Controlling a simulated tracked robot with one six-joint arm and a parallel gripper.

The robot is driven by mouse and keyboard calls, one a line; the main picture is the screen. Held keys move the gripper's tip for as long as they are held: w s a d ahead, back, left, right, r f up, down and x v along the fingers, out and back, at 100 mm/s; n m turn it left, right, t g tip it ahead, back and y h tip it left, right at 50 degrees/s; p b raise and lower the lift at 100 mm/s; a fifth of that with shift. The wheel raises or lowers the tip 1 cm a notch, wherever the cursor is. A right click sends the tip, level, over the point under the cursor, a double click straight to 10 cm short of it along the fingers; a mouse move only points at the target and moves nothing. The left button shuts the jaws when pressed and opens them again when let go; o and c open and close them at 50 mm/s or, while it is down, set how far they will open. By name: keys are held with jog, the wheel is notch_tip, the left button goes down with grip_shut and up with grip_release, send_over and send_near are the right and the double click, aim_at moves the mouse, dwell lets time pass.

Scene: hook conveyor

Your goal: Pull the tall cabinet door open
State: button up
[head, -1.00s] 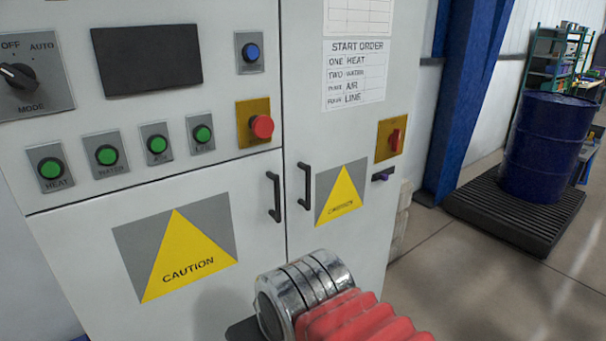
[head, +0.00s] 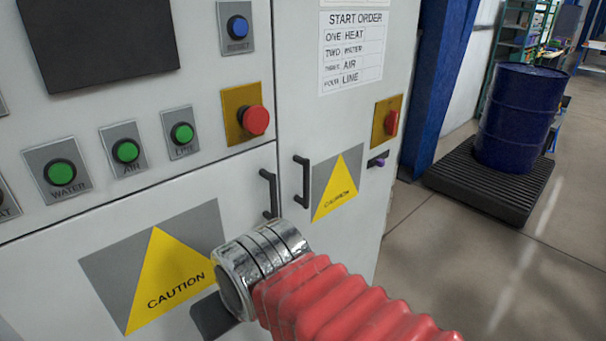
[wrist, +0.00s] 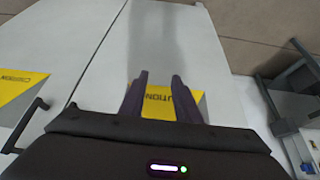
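The tall cabinet door (head: 345,225) is the narrow light-grey right-hand door. It looks shut, flush with its neighbour. Its black bar handle (head: 303,182) is upright near the seam, beside a yellow caution sign (head: 337,188). My red-sleeved arm reaches toward the doors and hides my fingers in the head view. In the wrist view my gripper (wrist: 160,90) is open, its two dark fingers apart in front of a yellow caution sign (wrist: 168,103). Nothing is seen held. A black handle (wrist: 25,126) shows left of the fingers, apart from them; I cannot tell which door it belongs to.
A second black handle (head: 268,193) is on the lower left door, close beside the tall door's. A red stop button (head: 255,120) and green buttons are above it. A red switch (head: 391,122) is on the tall door. Floor is clear right; a blue drum (head: 515,118) stands beyond.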

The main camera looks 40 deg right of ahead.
dwell(0.3)
jog(key=w+d+f+m+y, duration=0.5)
jog(key=d+f+m+y, duration=0.15)
jog(key=m, duration=1.05)
jog(key=d+r+m+t+h, duration=0.2)
jog(key=d+r+m+t, duration=0.2)
jog(key=d+m, duration=0.2)
jog(key=s+d+r+m+t+h, duration=0.1)
jog(key=d+r+m+t, duration=0.3)
jog(key=d, duration=0.6)
jog(key=d+r+m+t+h, duration=0.3)
jog(key=d+r+m+t, duration=0.1)
jog(key=d+m, duration=0.4)
jog(key=shift+s+d+r+m, duration=0.25)
jog(key=shift+s+d+m, duration=0.1)
jog(key=shift+d, duration=0.25)
jog(key=shift+w, duration=0.15)
